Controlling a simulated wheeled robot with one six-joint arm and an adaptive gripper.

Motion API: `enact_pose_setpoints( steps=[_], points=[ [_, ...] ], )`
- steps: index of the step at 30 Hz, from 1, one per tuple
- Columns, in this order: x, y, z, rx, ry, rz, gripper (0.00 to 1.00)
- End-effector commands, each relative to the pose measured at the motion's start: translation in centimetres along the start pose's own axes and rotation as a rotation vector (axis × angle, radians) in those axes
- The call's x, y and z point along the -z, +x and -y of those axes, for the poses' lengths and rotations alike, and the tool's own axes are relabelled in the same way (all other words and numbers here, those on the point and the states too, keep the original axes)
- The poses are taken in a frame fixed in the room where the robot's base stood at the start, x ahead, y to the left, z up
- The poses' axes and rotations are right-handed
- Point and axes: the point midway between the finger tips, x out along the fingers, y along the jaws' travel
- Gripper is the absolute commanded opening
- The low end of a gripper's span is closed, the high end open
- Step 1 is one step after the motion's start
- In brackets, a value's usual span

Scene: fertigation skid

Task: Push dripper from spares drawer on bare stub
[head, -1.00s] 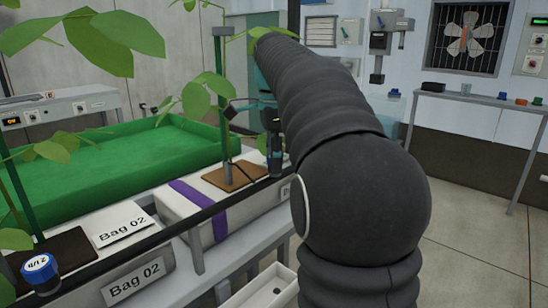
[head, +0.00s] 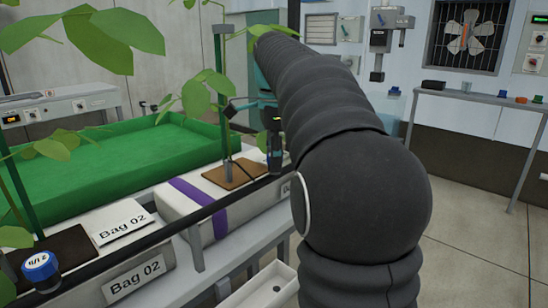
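A blue-topped dripper marked 2 l/h (head: 40,266) sits at the near left, on or beside the black pipe (head: 128,242).
Bag 02 (head: 150,250) and a white bag with a purple band (head: 165,200) lie along the pipe, with plants above. A green tray (head: 80,168) stands behind. A white open tray (head: 262,290) is below. A bench (head: 480,98) with small parts is at right.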

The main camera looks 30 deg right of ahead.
Motion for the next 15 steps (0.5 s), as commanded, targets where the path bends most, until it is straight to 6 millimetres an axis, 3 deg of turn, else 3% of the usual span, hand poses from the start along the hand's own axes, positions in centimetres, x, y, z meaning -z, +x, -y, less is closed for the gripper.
enact_pose_setpoints(
  steps=[2,15],
  points=[
    [0.0,0.1,0.0,-0.002,0.0,0.0,0.51],
    [0.0,-0.42,0.05,0.0,0.0,0.0,0.51]
  ],
)
